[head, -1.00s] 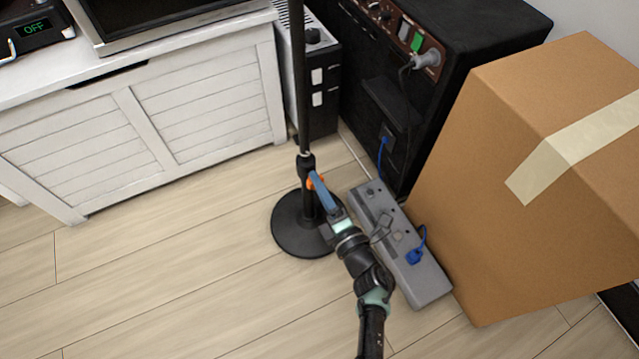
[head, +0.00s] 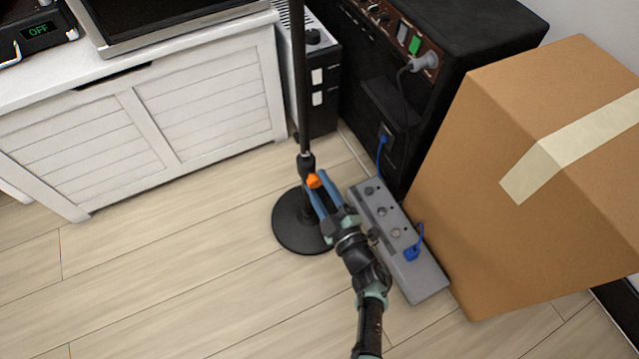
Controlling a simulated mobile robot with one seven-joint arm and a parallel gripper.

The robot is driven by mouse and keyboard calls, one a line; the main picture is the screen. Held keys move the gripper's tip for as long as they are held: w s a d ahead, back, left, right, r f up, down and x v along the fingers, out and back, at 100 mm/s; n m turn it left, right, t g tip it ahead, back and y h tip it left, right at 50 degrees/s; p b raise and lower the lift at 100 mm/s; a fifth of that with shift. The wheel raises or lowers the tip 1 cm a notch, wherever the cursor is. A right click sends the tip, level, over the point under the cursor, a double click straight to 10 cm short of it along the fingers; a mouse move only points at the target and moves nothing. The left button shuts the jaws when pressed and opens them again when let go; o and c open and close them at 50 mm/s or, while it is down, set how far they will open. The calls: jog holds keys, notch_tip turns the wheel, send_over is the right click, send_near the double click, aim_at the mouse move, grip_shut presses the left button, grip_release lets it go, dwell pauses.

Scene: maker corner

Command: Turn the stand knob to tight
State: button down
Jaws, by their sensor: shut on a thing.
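The stand is a black pole (head: 299,90) rising from a round black base (head: 290,227) on the floor. Its orange knob (head: 314,181) sits on the right side of the black collar (head: 305,163) low on the pole. My gripper (head: 318,187) reaches in from the lower right, with its two blue fingers on either side of the orange knob. It is shut on the knob. The fingers hide part of the knob and part of the lower pole. Any tight or loose marking is too small to see.
A grey power strip (head: 412,268) with a blue plug lies right of my gripper. A black cabinet (head: 455,50) and a cardboard box (head: 500,210) stand behind and right. A white slatted cabinet (head: 200,115) is at left. Floor at lower left is clear.

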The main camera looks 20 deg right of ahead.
jog(key=shift+m, duration=0.6)
jog(key=shift+c, duration=1.8)
grip_release()
jog(key=s+p, duration=0.4)
jog(key=s, duration=0.9)
jog(key=shift+d, duration=0.2)
